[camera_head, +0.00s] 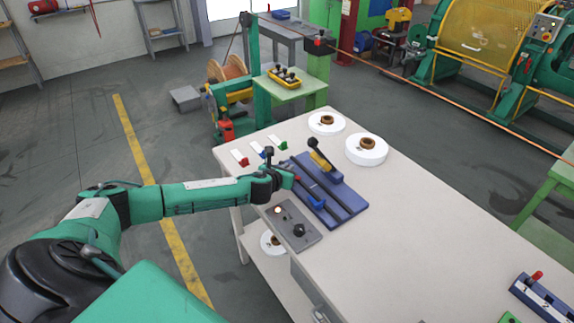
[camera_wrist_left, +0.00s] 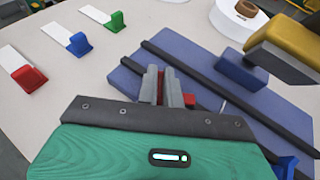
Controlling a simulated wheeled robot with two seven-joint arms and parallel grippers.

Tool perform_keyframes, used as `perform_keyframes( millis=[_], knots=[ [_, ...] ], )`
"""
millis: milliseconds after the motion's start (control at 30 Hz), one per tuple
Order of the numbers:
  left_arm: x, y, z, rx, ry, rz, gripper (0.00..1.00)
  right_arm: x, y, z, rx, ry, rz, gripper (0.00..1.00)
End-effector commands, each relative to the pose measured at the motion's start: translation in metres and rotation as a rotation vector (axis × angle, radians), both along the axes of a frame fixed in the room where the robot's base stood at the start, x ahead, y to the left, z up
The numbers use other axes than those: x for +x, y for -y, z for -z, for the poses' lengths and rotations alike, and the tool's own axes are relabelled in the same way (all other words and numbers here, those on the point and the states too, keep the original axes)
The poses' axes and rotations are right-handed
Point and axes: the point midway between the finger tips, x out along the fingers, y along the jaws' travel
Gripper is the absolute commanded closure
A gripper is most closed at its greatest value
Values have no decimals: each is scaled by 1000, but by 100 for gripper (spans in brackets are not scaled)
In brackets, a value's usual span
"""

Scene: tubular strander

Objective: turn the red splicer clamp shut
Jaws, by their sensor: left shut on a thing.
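The splicer is a blue plate (camera_head: 345,191) with two dark rails, lying on the pale table. It also fills the right of the left wrist view (camera_wrist_left: 205,65). My left gripper (camera_head: 288,179) is at the splicer's left edge. In the left wrist view its two grey fingers (camera_wrist_left: 168,86) point at the plate and are shut on the red clamp (camera_wrist_left: 189,100), of which only small red parts show between and beside them. A bit of the red clamp also shows at the fingertips in the head view (camera_head: 297,178). The clamp's angle is mostly hidden. My right gripper is not in view.
Red, blue and green tabbed white strips (camera_head: 265,152) lie behind. White spools (camera_head: 367,149) stand at the back.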

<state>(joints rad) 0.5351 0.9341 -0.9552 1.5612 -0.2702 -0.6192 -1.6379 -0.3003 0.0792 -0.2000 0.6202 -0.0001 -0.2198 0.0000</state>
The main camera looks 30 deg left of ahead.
Motion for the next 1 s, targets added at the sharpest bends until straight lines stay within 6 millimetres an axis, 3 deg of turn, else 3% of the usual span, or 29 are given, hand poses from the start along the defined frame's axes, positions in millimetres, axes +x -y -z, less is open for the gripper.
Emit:
perform_keyframes(
  millis=[33, 400, 1000],
  knots=[
    [0, 2, -5, -4, -1, -43, 100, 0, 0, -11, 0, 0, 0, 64],
    [1, 2, -4, -3, -2, -394, 100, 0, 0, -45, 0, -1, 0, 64],
    [1, 0, -1, 0, 0, -764, 100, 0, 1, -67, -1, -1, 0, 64]
  ],
)
